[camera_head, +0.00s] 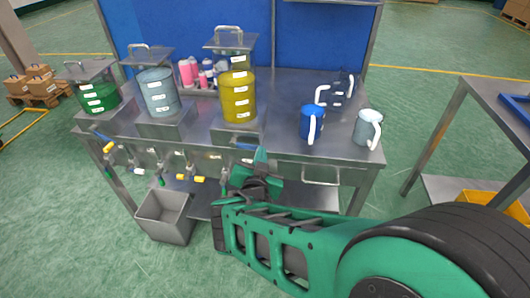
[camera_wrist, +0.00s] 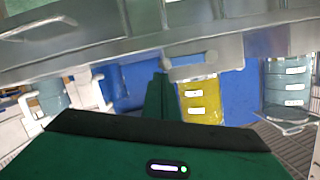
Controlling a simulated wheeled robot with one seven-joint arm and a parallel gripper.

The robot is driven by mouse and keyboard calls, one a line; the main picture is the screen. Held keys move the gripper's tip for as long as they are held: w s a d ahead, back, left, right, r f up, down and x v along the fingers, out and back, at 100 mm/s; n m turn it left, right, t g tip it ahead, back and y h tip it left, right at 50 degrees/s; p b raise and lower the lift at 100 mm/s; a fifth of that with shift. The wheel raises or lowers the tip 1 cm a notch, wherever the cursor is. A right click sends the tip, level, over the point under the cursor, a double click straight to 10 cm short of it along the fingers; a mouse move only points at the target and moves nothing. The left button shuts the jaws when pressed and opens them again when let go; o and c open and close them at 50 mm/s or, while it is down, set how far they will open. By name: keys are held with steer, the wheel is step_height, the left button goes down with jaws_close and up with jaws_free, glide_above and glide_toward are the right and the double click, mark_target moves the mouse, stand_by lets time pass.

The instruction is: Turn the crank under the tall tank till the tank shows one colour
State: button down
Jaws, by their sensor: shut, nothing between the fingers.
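The tall tank (camera_head: 238,97) stands at the right of the tank row on the steel bench. Its lower part is yellow and its upper part looks clear, with the blue panel showing through. The yellow also shows in the wrist view (camera_wrist: 201,101). My gripper (camera_head: 260,156) is shut and empty at the bench's front edge, just below and right of this tank. In the wrist view its green fingers (camera_wrist: 161,98) point towards the bench front. A grey bar-like part (camera_wrist: 192,72) lies close beyond the fingertips; I cannot tell whether it is the crank. My gripper hides part of the bench front.
A green tank (camera_head: 98,97) and a pale blue-grey tank (camera_head: 158,93) stand left. Taps with coloured handles hang below, above a grey bin (camera_head: 164,216). A blue jug (camera_head: 312,123) and a grey jug (camera_head: 367,128) stand right. Pink bottles (camera_head: 187,72) stand behind.

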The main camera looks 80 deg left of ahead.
steer(key=s+d+r, duration=0.1)
steer(key=d+r, duration=0.5)
steer(key=d, duration=0.4)
